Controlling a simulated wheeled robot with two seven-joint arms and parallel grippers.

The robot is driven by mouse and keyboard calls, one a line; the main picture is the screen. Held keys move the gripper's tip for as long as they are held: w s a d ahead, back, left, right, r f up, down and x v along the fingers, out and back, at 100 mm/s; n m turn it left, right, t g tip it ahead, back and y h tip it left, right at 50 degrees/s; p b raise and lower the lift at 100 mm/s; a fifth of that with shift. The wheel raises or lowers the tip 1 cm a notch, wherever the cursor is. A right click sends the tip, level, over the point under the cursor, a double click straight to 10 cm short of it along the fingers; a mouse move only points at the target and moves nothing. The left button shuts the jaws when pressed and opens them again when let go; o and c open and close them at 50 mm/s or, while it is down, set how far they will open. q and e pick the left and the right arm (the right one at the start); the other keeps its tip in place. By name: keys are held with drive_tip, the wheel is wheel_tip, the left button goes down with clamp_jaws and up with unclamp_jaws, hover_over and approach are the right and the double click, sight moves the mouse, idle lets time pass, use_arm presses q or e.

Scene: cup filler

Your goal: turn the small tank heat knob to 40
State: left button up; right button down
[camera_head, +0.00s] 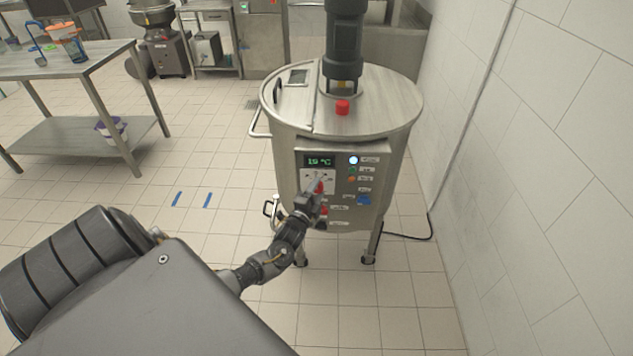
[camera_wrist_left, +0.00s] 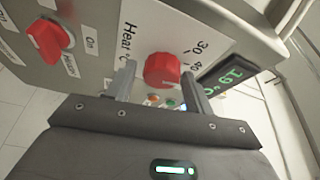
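The small tank (camera_head: 345,105) is a steel drum on legs with a control panel on its front. Its red heat knob (camera_wrist_left: 162,70) sits on a white plate marked "Heat °C", with 30 and 40 beside it. The green display (camera_wrist_left: 232,77) reads about 19 °C; it also shows in the head view (camera_head: 319,161). My left gripper (camera_wrist_left: 160,88) is open, its two fingers apart on either side of the heat knob. I cannot tell whether they touch it. In the head view the left gripper (camera_head: 314,192) covers most of the knob. My right gripper is not in view.
A second red knob (camera_wrist_left: 50,40), marked "On" and "Heating", is on the same panel. Several lit buttons (camera_head: 353,170) are right of the display. A tiled wall (camera_head: 540,170) stands close on the right; a steel table (camera_head: 65,66) is at the left.

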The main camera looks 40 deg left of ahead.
use_arm(q)
drive_tip(key=shift+o, duration=0.5)
drive_tip(key=shift+s, duration=0.1)
drive_tip(key=v, duration=1)
drive_tip(key=shift+s+b, duration=0.3)
drive_tip(key=shift+s, duration=0.05)
drive_tip(key=shift+d, duration=0.15)
drive_tip(key=s+d+f+n+g+h, duration=0.1)
drive_tip(key=s+f+n+g, duration=0.3)
drive_tip(key=f, duration=0.5)
drive_tip(key=s+d+f+n+g+h, duration=0.15)
drive_tip(key=s+f, duration=0.35)
drive_tip(key=f, duration=0.5)
drive_tip(key=s+f+n+g, duration=0.2)
drive_tip(key=s+f+g, duration=0.25)
drive_tip(key=f, duration=0.45)
drive_tip(key=s+d+f+n+g, duration=0.1)
drive_tip(key=s+d+f, duration=0.3)
drive_tip(key=s, duration=0.5)
drive_tip(key=s+d+f+n+g+h, duration=0.1)
drive_tip(key=s+d+f+g, duration=0.2)
drive_tip(key=s, duration=0.7)
drive_tip(key=s+d+f+n+g+h, duration=0.1)
drive_tip(key=s+d+f+g, duration=0.2)
drive_tip(key=s+d+f, duration=0.3)
drive_tip(key=s+f, duration=0.1)
drive_tip(key=s, duration=0.2)
drive_tip(key=shift+s, duration=0.4)
